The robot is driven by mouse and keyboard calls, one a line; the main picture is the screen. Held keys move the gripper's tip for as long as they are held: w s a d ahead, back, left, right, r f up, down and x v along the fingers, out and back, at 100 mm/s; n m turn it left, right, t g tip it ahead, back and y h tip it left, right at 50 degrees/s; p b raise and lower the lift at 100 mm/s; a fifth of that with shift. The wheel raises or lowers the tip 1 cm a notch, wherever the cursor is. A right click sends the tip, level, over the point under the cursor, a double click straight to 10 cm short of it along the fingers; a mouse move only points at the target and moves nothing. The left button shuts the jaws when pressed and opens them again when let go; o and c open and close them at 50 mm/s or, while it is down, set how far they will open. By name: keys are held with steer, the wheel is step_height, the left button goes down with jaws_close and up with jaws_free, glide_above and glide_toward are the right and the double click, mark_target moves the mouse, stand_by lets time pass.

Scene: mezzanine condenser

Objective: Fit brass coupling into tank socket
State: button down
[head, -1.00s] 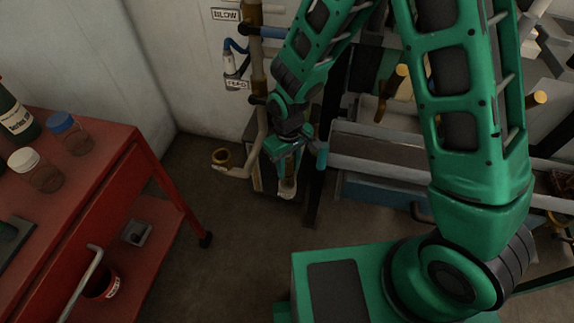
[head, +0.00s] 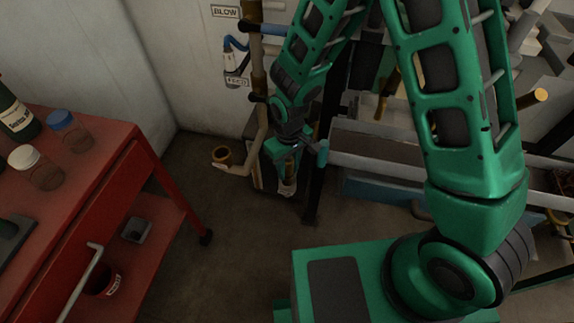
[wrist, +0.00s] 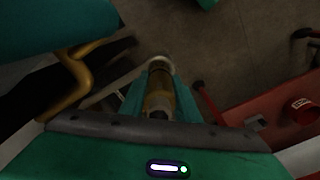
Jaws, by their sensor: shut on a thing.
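My gripper (head: 287,182) hangs low between the wall pipe and the dark frame at the middle of the head view. In the wrist view my gripper (wrist: 155,98) is shut on a brass-coloured cylinder with a pale far end, which I take as the brass coupling (wrist: 159,86). I cannot pick out the tank socket for certain. A pale pipe with an open brass-coloured ring (head: 221,156) ends left of my gripper.
A red cart (head: 120,150) with jars (head: 62,132) and a bottle (head: 15,117) stands at left. A metal trough (head: 385,150) and dark frame post (head: 318,185) are right of my gripper. Bare floor (head: 240,225) lies between the cart and my gripper.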

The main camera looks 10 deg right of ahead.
mark_target(288, 160)
steer(key=shift+f, duration=1.8)
steer(key=c, duration=1.3)
jaws_free()
steer(key=shift+o, duration=0.2)
step_height(288, 160, up, 11)
steer(key=shift+f, duration=0.15)
